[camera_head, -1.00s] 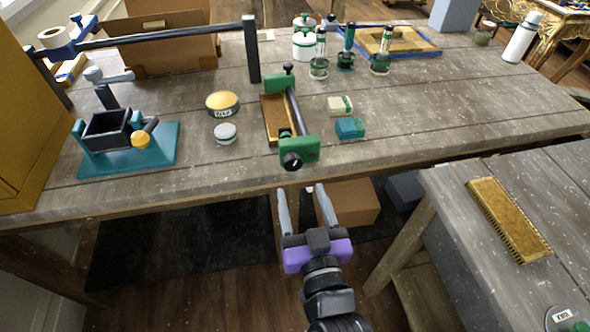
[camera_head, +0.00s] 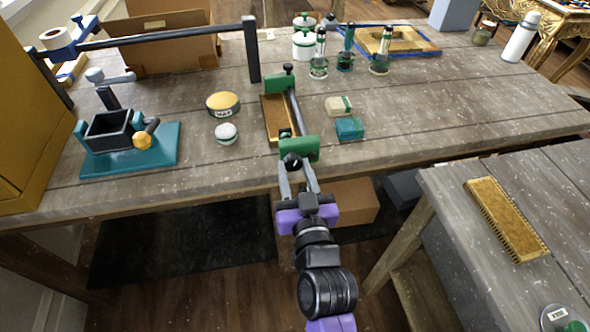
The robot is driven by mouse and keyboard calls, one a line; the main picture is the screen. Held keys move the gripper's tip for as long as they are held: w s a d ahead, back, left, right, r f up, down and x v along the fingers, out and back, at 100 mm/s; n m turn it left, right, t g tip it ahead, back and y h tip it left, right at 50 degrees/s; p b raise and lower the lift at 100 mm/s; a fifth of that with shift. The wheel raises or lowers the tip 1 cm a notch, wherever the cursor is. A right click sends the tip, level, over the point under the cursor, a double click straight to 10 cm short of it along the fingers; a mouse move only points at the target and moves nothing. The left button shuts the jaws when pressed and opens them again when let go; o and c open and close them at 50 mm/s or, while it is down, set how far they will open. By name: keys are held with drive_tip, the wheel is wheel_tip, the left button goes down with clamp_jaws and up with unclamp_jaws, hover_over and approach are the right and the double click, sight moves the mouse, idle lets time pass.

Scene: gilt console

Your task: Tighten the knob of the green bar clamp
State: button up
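The green bar clamp (camera_head: 304,149) lies on the wooden workbench, with a dark bar and a green jaw at each end. It spans a wooden piece with a gold-brown face (camera_head: 275,118). Its round black knob (camera_head: 291,161) faces the bench's front edge. My gripper (camera_head: 294,166), purple and black with grey fingers, comes from the front. Its fingertips are at the knob, one on each side, with a gap between the fingers. Whether they press on the knob is too small to tell.
Left of the clamp are a yellow-topped tin (camera_head: 222,104) and a white round container (camera_head: 226,133). A teal-based fixture (camera_head: 130,160) stands at left. A side table (camera_head: 480,180) is at front right.

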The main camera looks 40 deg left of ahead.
clamp_jaws()
drive_tip(key=m+p, duration=0.1)
drive_tip(key=m, duration=0.2)
drive_tip(key=shift+r, duration=0.1)
drive_tip(key=shift+m+p, duration=0.8)
drive_tip(key=shift+m, duration=1.2)
